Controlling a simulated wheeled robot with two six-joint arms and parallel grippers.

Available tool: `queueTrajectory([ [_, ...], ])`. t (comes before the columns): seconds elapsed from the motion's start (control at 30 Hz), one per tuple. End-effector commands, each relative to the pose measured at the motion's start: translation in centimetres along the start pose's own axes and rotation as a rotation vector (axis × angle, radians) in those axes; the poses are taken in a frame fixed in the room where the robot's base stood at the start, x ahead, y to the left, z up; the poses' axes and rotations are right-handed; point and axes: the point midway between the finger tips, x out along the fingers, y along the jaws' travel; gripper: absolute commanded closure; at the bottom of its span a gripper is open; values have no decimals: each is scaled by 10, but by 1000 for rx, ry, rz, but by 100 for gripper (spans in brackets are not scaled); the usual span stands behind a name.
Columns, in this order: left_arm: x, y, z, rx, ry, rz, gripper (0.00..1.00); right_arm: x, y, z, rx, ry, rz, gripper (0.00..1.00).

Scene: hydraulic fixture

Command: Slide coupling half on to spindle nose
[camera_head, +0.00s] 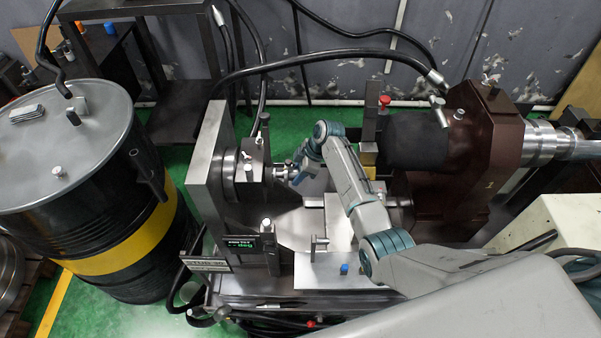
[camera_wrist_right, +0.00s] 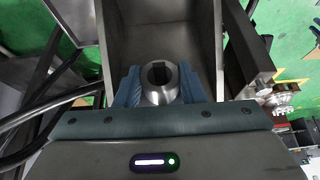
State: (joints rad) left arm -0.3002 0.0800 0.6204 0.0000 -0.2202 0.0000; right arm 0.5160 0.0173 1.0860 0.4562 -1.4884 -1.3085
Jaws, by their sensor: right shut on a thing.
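The coupling half (camera_wrist_right: 160,84) is a bright metal ring with a dark bore in the right wrist view. It sits between the two blue fingers of my right gripper (camera_wrist_right: 160,90), which is shut on it. In the head view, my right gripper (camera_head: 302,172) is beside the dark steel fixture block (camera_head: 246,172) on the left upright plate. A short bright metal piece (camera_head: 281,173) shows between block and fingers. I cannot tell whether it is the spindle nose or the coupling half, nor whether the two touch. My left gripper is not in view.
A steel upright plate (camera_head: 208,155) stands left of the block, with a small display (camera_head: 240,245) below. A maroon housing (camera_head: 485,150) is on the right. A black drum (camera_head: 90,190) with a yellow band stands at far left. Black hoses (camera_head: 300,62) cross behind.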

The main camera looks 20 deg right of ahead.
Motion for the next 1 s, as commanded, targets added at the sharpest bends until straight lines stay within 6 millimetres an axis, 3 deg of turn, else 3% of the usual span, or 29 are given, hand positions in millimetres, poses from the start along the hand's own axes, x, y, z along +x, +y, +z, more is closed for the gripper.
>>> queueTrajectory([
  [1.0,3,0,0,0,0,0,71,10,1,-22,0,0,2,86],
])
